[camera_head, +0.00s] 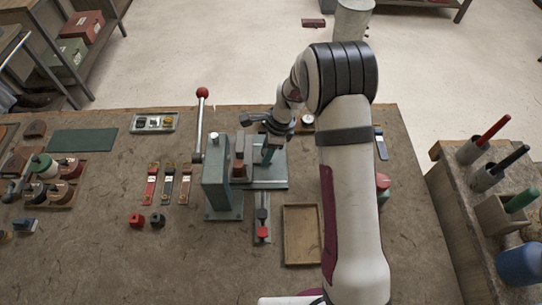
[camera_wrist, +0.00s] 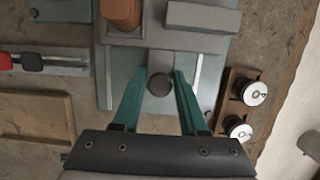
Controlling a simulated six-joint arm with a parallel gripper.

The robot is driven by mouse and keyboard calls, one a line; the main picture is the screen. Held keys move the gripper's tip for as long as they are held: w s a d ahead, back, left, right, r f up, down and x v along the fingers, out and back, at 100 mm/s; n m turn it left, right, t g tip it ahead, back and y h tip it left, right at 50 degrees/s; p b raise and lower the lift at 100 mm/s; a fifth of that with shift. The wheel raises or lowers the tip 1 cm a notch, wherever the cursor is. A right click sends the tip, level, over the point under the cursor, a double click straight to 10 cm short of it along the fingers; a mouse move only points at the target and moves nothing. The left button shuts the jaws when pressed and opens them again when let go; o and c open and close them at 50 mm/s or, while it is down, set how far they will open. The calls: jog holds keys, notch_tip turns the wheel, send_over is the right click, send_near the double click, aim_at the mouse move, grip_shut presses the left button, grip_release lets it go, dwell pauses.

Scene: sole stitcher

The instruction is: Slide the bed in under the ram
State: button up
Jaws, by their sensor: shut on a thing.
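The stitcher (camera_head: 218,185) is a grey-green press on the bench, with an upright body and a flat base plate (camera_head: 265,184). Its bed (camera_wrist: 200,42) is a grey slab on pale rails in the wrist view, with a brown block (camera_wrist: 122,12) on it. The block also shows beside the upright in the head view (camera_head: 239,171). A dark round knob (camera_wrist: 160,86) stands in front of the slab. My gripper (camera_wrist: 162,75) has its teal fingers closed on either side of this knob. My gripper (camera_head: 270,151) is right of the upright. I cannot clearly make out the ram.
A lever with a red ball (camera_head: 202,93) rises behind the stitcher. A shallow wooden tray (camera_head: 301,235) lies in front right. Several colored straps (camera_head: 168,184) lie to the left. Two spools (camera_wrist: 250,93) sit in a wooden holder close to my right finger.

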aim_at(250, 158)
jog(key=shift+a, duration=0.1)
jog(key=shift+a, duration=1.95)
jog(key=o, duration=0.8)
jog(key=shift+a+v, duration=0.25)
jog(key=shift+v, duration=0.8)
jog(key=shift+a+v, duration=0.25)
jog(key=shift+v, duration=0.8)
jog(key=shift+a+v, duration=0.25)
jog(key=shift+v, duration=0.8)
jog(key=shift+r, duration=0.2)
